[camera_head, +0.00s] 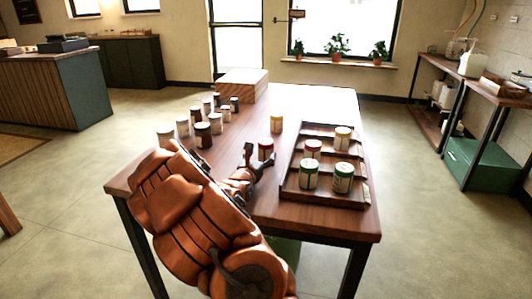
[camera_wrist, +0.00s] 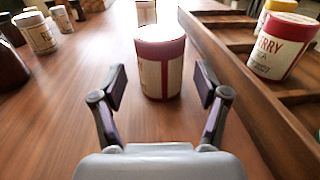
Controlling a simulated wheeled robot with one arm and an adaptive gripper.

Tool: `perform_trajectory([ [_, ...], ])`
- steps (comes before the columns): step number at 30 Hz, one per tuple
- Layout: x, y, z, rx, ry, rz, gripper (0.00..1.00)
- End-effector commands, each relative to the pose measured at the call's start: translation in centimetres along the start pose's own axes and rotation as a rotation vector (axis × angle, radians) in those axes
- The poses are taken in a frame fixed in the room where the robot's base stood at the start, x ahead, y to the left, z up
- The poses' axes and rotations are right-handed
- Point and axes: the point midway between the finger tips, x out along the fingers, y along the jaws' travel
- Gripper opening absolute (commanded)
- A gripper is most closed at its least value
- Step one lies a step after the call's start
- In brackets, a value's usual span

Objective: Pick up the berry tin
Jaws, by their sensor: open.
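A berry tin, red with a cream label (camera_head: 266,149), stands upright on the wooden table, left of the tray. It also stands straight ahead in the wrist view (camera_wrist: 160,62). My gripper (camera_head: 261,164) is open, low over the table on the near side of this tin. In the wrist view the fingers (camera_wrist: 162,88) are spread to either side of the tin's near face, with gaps on both sides. A second red tin (camera_head: 312,148) sits in the tray; its label, partly readable as "ERRY", shows in the wrist view (camera_wrist: 282,47).
The dark wooden tray (camera_head: 324,195) on the right also holds green tins (camera_head: 343,177) and a yellow tin (camera_head: 343,138). Another yellow tin (camera_head: 277,123) stands behind the berry tin. Several jars (camera_head: 202,135) stand at the left, with a wooden box (camera_head: 243,84) behind.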

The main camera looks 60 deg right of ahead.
Motion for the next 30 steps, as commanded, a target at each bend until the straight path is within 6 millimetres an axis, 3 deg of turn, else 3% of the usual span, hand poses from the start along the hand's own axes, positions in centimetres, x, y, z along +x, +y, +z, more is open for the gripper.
perform_trajectory([
  [21, 6.8, 0.0, -0.1, 0.001, -0.001, 0.000, 0.74],
  [30, 7.5, -0.1, -0.1, -0.002, 0.001, -0.001, 0.74],
])
